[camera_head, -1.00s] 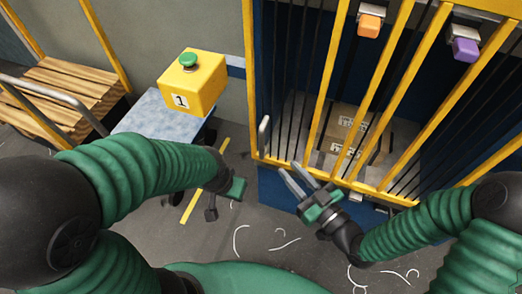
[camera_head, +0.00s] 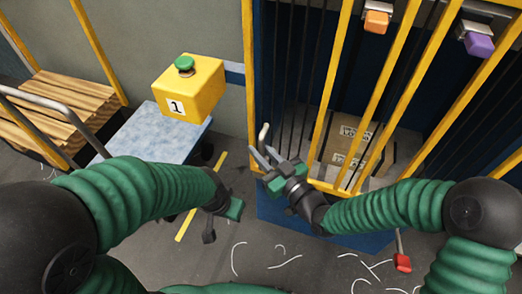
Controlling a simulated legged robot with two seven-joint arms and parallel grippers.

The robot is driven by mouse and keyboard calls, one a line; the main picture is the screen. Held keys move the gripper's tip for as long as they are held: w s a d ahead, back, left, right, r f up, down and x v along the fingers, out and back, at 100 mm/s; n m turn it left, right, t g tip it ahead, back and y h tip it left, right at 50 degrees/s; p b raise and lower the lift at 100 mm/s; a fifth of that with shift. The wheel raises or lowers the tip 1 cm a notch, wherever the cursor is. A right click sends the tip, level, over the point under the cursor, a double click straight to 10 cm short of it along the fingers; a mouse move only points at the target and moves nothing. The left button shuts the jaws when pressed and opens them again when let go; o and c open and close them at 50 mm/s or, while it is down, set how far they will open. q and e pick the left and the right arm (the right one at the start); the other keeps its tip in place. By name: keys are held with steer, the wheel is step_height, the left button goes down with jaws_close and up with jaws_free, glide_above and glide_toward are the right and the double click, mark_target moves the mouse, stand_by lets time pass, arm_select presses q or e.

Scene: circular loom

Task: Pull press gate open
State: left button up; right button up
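The press gate (camera_head: 326,88) has yellow bars and stands at the right, with thin dark rods behind it. It looks shut. A pale upright handle (camera_head: 264,134) sits at its lower left edge. My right gripper (camera_head: 260,151) is just below the handle, with its two grey fingers apart. Nothing shows between them, and I cannot tell whether a finger touches the handle. My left gripper (camera_head: 221,222) hangs low, left of the gate and away from it. Its fingers are partly hidden and its opening is unclear.
Cardboard boxes (camera_head: 352,140) lie behind the bars. Orange (camera_head: 376,21) and purple (camera_head: 480,43) blocks are above. A yellow box (camera_head: 190,90) with a green button stands on a blue-grey table (camera_head: 140,130). A red-ended lever (camera_head: 402,262) stands low right. Planks (camera_head: 50,105) lie left.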

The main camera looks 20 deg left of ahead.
jaws_close()
steer(key=shift+d, duration=0.1)
stand_by(1.1)
